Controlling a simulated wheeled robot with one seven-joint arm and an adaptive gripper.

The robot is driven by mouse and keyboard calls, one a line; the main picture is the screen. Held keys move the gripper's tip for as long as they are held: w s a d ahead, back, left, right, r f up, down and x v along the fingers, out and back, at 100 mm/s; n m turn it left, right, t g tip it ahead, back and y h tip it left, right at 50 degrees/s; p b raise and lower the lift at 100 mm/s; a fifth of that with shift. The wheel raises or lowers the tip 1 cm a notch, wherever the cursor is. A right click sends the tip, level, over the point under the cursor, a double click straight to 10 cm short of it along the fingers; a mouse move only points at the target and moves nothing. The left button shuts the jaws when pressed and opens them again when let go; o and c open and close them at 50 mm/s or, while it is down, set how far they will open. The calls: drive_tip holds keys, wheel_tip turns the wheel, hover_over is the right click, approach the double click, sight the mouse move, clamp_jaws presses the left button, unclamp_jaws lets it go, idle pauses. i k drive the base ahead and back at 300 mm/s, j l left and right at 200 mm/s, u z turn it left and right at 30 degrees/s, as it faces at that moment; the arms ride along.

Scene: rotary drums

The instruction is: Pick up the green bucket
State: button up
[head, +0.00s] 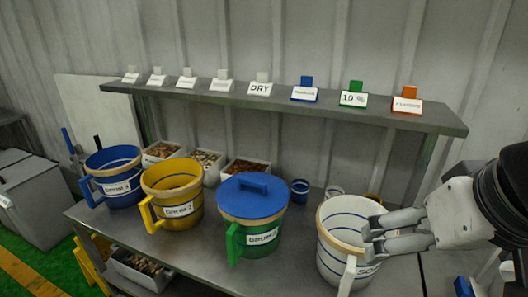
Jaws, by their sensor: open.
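The green bucket (262,243) stands upright on the grey table, with a blue lid (252,196) on top, a green handle at its left front and a "DRUM" label whose number I cannot read. My gripper (370,239) is at the right, open, with its fingers pointing left. In the picture its fingertips overlap the right part of the white bucket (333,255); I cannot tell whether they touch it. The gripper is apart from the green bucket, to its right.
A yellow bucket (172,193) and a blue bucket (114,178) stand to the left on the table (203,250). Bins of parts (161,152) and small cups (300,190) are behind. A shelf (280,105) with label stands runs above.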

sight(255, 239)
drive_tip(key=k+j, duration=0.1)
drive_tip(key=j, duration=0.7)
drive_tip(key=k+j, duration=0.15)
drive_tip(key=j, duration=0.65)
drive_tip(key=k+z, duration=0.05)
